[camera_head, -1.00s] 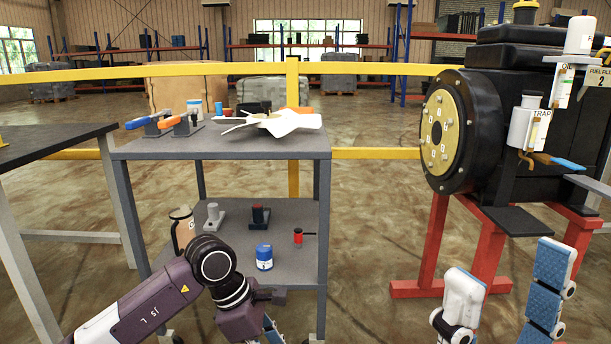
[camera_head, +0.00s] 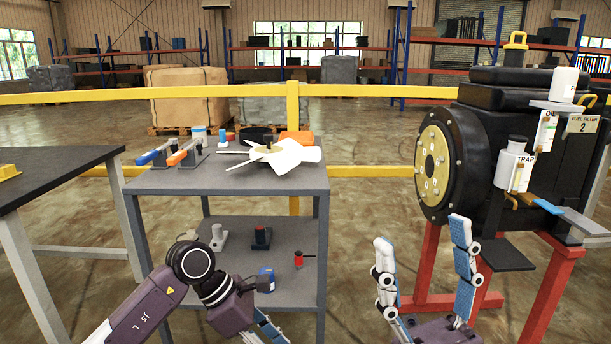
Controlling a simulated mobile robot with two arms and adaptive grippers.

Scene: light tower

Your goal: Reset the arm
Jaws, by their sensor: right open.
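My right gripper (camera_head: 422,230) is at the lower middle right, in front of the red stand of the black engine. Its two blue-padded fingers point up, spread wide, with nothing between them. My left arm (camera_head: 148,308) comes in from the lower left, in front of the grey cart. My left gripper (camera_head: 268,328) points down to the right, and its fingertips are cut off by the bottom edge. Its opening cannot be seen.
The grey two-shelf cart (camera_head: 300,183) carries a white fan (camera_head: 275,155) and clamps on top. A blue jar (camera_head: 266,277) on its lower shelf is partly behind my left arm. The black engine (camera_head: 490,150) stands on a red stand (camera_head: 548,285) at right. A dark table (camera_head: 60,170) is at left.

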